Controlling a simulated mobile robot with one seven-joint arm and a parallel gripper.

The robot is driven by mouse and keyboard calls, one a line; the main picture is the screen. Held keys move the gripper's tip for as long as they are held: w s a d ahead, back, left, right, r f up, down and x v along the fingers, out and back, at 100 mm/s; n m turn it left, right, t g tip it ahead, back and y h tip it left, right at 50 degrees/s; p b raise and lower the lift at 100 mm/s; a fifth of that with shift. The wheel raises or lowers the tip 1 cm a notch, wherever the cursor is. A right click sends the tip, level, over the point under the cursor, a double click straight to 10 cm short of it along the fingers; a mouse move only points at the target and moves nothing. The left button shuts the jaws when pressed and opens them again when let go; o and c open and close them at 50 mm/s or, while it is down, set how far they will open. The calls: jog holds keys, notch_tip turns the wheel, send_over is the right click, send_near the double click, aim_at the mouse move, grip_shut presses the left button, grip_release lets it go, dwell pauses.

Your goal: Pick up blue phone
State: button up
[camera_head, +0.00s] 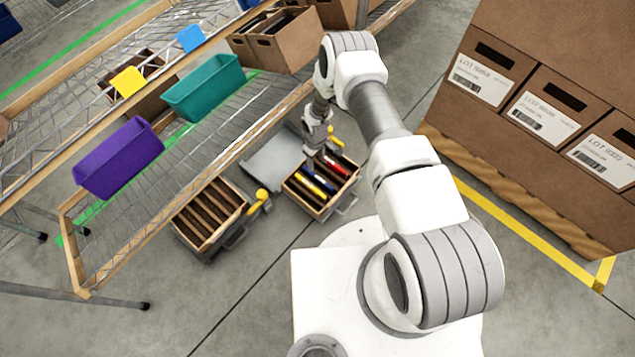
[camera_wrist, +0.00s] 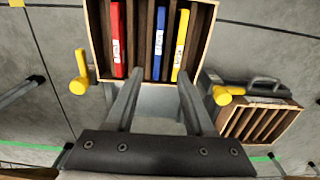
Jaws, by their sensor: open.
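The blue phone (camera_wrist: 159,30) stands in a slot of a wooden slotted box (camera_wrist: 208,28), between a red one (camera_wrist: 116,38) and a yellow one (camera_wrist: 181,45). Blue also shows among the coloured pieces in the box in the head view (camera_head: 324,178). My gripper (camera_wrist: 161,80) is open and empty. In the wrist view its two fingers point towards the near edge of the box, with the blue phone ahead between their lines. In the head view my gripper (camera_head: 315,150) is over the far side of the box, its fingertips not clear.
A second slotted box (camera_head: 210,212) with empty-looking slots stands to the left. Yellow-ended handles (camera_wrist: 79,80) flank the box. A wire shelf with purple (camera_head: 118,158) and teal (camera_head: 203,88) bins is at left. Stacked cartons (camera_head: 545,105) stand at right.

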aim_at(318, 177)
notch_tip(318, 177, down, 8)
jog(key=b, duration=0.2)
jog(key=shift+f+b, duration=0.15)
jog(key=shift+b, duration=0.25)
jog(key=f+b, duration=0.2)
jog(key=f, duration=0.1)
jog(key=f+b, duration=0.1)
jog(key=f, duration=0.1)
jog(key=shift+d+f, duration=0.15)
jog(key=shift+d, duration=0.15)
grip_shut()
